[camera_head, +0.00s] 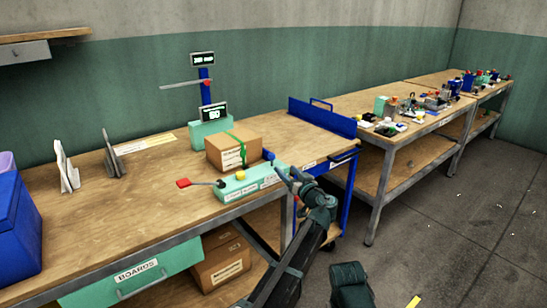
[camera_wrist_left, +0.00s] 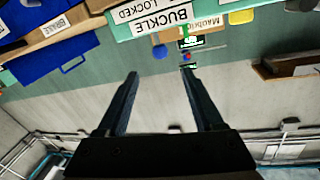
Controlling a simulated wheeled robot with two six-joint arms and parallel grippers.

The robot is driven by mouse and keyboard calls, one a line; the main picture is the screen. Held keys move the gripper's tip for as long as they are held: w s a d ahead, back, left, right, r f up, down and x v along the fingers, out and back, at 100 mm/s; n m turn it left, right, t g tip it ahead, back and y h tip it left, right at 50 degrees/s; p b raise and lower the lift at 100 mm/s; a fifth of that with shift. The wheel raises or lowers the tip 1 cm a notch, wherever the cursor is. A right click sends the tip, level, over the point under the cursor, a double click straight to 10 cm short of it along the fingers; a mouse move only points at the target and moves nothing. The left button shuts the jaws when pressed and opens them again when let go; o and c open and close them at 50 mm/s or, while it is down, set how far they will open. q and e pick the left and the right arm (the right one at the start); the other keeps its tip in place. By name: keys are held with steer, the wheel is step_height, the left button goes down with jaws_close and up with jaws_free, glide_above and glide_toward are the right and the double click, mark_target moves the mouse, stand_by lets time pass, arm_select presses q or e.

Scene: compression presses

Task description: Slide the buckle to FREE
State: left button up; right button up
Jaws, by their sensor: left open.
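A teal strapping block (camera_head: 251,184) with white labels sits at the front edge of the bench. It carries a yellow knob (camera_head: 241,175) and a lever with a red handle (camera_head: 184,183). A small blue part (camera_head: 268,155) shows behind it. In the left wrist view the block (camera_wrist_left: 120,33) bears labels reading BUCKLE and LOCKED, with the blue part (camera_wrist_left: 159,51) and yellow knob (camera_wrist_left: 241,16) beyond. I cannot tell which part is the buckle. My left gripper (camera_head: 282,176) is open and empty near the block's right end; its fingers (camera_wrist_left: 160,73) are apart. My right gripper is not in view.
A cardboard box (camera_head: 233,151) with a green strap stands behind the block. A scale-like stand (camera_head: 207,125) with displays is at the back. A blue cart (camera_head: 325,120) adjoins the bench's right end. A blue bin (camera_head: 15,225) stands at left. The bench's left middle is mostly clear.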

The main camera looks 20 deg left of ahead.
mark_target(274, 158)
arm_select(q)
steer(key=x, duration=1.2)
steer(key=shift+w+a, duration=0.15)
jaws_close()
stand_by(1.0)
